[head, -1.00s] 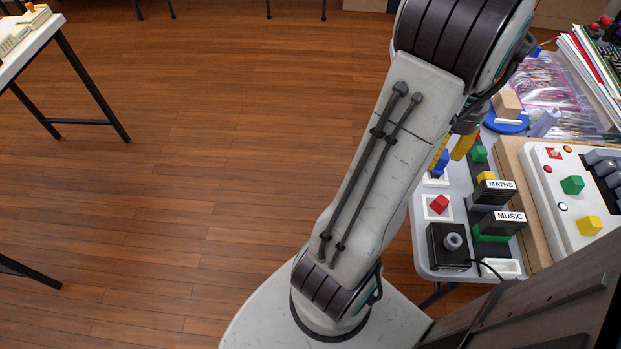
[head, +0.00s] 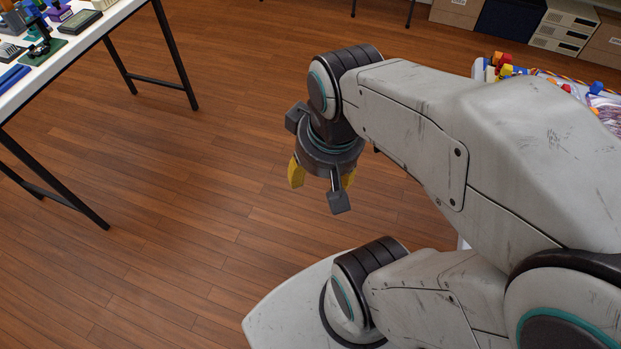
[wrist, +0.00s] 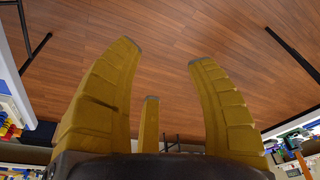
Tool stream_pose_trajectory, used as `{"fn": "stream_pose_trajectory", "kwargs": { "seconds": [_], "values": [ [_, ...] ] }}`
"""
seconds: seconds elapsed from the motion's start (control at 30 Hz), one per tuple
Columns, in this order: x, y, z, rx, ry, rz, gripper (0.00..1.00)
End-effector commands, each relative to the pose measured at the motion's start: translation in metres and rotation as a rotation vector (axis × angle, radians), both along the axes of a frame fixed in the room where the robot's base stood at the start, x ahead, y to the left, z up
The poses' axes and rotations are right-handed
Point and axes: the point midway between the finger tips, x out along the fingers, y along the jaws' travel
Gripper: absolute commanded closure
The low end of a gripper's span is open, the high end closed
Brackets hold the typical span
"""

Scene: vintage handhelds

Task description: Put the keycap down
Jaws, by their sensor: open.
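My gripper (head: 322,180) hangs over open floor in the head view, with its yellow fingers pointing down. In the wrist view its three yellow fingers (wrist: 162,55) are spread apart with nothing between them, only floor beyond. My gripper is open and empty. No keycap can be made out for sure in the current views. My arm covers most of the table on the right.
A white table (head: 98,30) with black legs stands at the upper left, holding handhelds and small parts. Coloured blocks (head: 501,65) and cables show beyond my arm at the right. Boxes (head: 455,12) line the back. The wooden floor (head: 220,210) between is clear.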

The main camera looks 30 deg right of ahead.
Motion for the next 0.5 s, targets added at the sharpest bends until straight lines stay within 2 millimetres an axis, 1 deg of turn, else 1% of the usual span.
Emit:
{"fn": "stream_pose_trajectory", "kwargs": {
  "seconds": [0.03, 0.1, 0.2, 0.5],
  "values": [
    [-0.003, 0.008, 0.000, -0.004, -0.009, 0.048, 0.48],
    [-0.006, 0.014, -0.001, -0.007, -0.016, 0.094, 0.48],
    [-0.009, 0.020, -0.002, -0.009, -0.023, 0.134, 0.48],
    [-0.011, 0.022, -0.002, -0.010, -0.025, 0.153, 0.48]
  ]
}}
